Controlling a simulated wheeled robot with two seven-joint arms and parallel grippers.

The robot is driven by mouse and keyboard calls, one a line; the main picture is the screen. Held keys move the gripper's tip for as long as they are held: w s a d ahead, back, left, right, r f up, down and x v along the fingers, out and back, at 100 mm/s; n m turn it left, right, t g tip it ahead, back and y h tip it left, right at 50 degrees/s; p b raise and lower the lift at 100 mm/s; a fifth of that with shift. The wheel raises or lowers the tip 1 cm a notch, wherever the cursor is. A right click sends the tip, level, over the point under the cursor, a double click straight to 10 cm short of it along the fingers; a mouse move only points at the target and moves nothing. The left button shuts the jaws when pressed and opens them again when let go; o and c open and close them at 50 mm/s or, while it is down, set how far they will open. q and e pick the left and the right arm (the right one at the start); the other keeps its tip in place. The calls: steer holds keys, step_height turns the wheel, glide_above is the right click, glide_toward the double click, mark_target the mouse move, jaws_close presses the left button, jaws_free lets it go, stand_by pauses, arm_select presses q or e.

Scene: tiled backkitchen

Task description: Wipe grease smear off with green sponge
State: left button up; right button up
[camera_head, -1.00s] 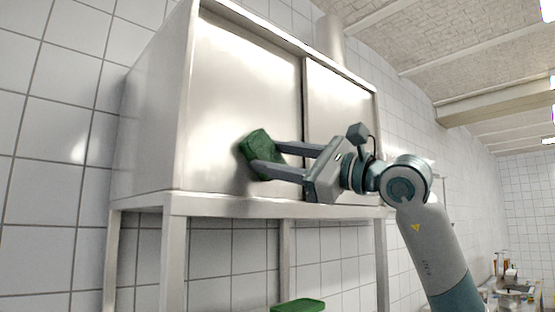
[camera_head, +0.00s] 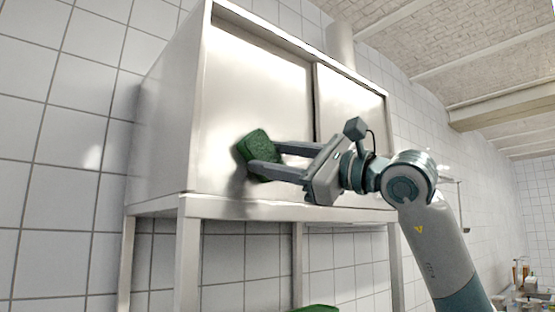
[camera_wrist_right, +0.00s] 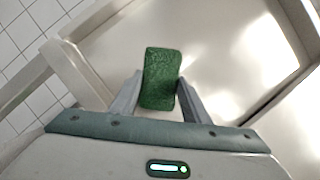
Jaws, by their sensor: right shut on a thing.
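The green sponge (camera_head: 262,150) is between the fingers of my right gripper (camera_head: 264,160), which is shut on it. In the head view it is in front of the lower part of the left metal cabinet door (camera_head: 258,85); I cannot tell if it touches the door. The right wrist view shows the sponge (camera_wrist_right: 161,78) upright between both fingertips (camera_wrist_right: 158,95), with the shiny door behind it. No grease smear can be made out; the sponge and gripper may hide part of the door. My left gripper is not in view.
The steel cabinet stands on a metal frame with legs (camera_head: 187,265) against a tiled wall (camera_head: 62,150). Another green object (camera_head: 315,308) shows at the bottom edge. Several small items (camera_head: 522,275) stand far right. The right cabinet door (camera_head: 350,110) is beside my arm.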

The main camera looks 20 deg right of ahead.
mark_target(255, 155)
steer(key=shift+s+a+b, duration=0.3)
steer(key=shift+a, duration=0.5)
steer(key=shift+s+a+b, duration=0.25)
steer(key=shift+a, duration=0.55)
steer(key=shift+s, duration=0.1)
steer(key=shift+s+d+f+b, duration=0.1)
steer(key=shift+s+d+b, duration=0.2)
steer(key=shift+s+b, duration=0.35)
steer(key=s, duration=0.1)
steer(key=s+d+b, duration=0.1)
steer(key=s, duration=0.2)
steer(key=shift+s+d, duration=0.15)
steer(key=shift+d, duration=0.2)
